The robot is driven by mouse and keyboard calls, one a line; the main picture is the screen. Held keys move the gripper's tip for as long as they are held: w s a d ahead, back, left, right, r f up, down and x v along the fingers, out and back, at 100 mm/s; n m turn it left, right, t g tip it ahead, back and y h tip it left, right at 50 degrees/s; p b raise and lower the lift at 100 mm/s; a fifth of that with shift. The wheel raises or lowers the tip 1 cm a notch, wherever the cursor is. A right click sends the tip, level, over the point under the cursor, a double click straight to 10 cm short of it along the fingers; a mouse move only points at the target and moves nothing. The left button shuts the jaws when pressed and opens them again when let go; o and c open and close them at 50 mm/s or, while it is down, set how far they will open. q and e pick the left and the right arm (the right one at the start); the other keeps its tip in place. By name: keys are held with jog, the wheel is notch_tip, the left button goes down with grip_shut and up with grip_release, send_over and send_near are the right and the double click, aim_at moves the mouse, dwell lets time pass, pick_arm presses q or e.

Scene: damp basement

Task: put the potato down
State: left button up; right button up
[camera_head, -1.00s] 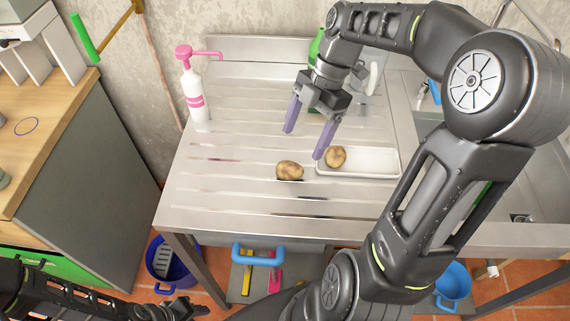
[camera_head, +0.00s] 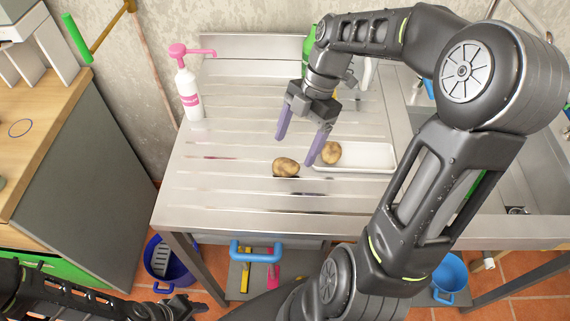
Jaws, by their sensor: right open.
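One brown potato (camera_head: 285,167) lies on the ribbed steel drainboard (camera_head: 225,185), just left of a shallow white tray (camera_head: 372,157). A second potato (camera_head: 330,153) is at the tray's left end. My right gripper (camera_head: 297,150) is open, with two purple fingers pointing down. Its fingertips are above and behind the first potato, and the right finger is close to the second potato in the picture. Nothing is between the fingers. My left gripper (camera_head: 178,308) is low at the bottom left, dark and partly seen; its jaws are unclear.
A white pump bottle with a pink top (camera_head: 188,88) stands at the drainboard's back left. A green bottle (camera_head: 309,48) is behind my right arm. The sink is at right, partly hidden by that arm. The drainboard's left and front are clear.

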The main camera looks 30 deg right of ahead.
aim_at(288, 160)
jog(key=p+x, duration=0.1)
jog(key=x, duration=0.4)
jog(key=shift+w+a, duration=0.1)
jog(key=shift+w, duration=0.05)
jog(key=shift+c, duration=0.5)
jog(key=c, duration=1.5)
notch_tip(288, 160, up, 10)
jog(key=shift+r+b, duration=0.1)
jog(key=shift+b, duration=0.45)
jog(key=shift+c, duration=0.3)
